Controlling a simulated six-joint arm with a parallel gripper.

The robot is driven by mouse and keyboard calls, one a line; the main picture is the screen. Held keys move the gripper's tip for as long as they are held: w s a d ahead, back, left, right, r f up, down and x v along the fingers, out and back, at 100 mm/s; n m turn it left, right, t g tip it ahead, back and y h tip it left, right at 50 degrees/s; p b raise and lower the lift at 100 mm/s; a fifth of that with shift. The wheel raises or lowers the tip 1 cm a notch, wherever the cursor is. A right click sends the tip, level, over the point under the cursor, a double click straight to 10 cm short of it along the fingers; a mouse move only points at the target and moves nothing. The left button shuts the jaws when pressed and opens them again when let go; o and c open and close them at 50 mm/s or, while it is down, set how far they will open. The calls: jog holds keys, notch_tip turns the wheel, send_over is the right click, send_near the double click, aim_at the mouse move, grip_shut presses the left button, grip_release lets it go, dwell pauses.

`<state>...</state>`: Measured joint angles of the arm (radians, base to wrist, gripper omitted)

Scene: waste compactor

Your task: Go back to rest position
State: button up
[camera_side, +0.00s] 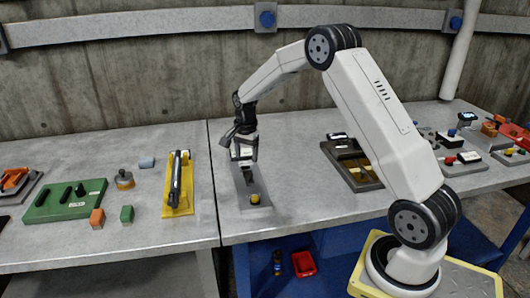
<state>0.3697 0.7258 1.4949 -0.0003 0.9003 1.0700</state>
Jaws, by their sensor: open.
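My gripper (245,152) is in the middle of the side view, pointing down, with its jaws open. It is over the back part of a small grey panel (252,190) on the table. A dark lever-like part (248,175) on the panel is right below the fingers; I cannot tell whether they touch it. A round yellow-orange knob (254,199) sits on the front of the panel. My arm is bent, reaching left from its base at the lower right.
A dark tray (367,180) stands to the right. A red bin (303,263) is below. The table between panel and tray is clear.

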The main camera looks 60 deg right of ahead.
jog(key=s+a+r+n+t, duration=0.1)
jog(key=s+a+n+t, duration=0.1)
jog(key=s+a+n, duration=1.4)
jog(key=s+a, duration=0.3)
jog(key=s, duration=0.2)
jog(key=shift+r, duration=0.35)
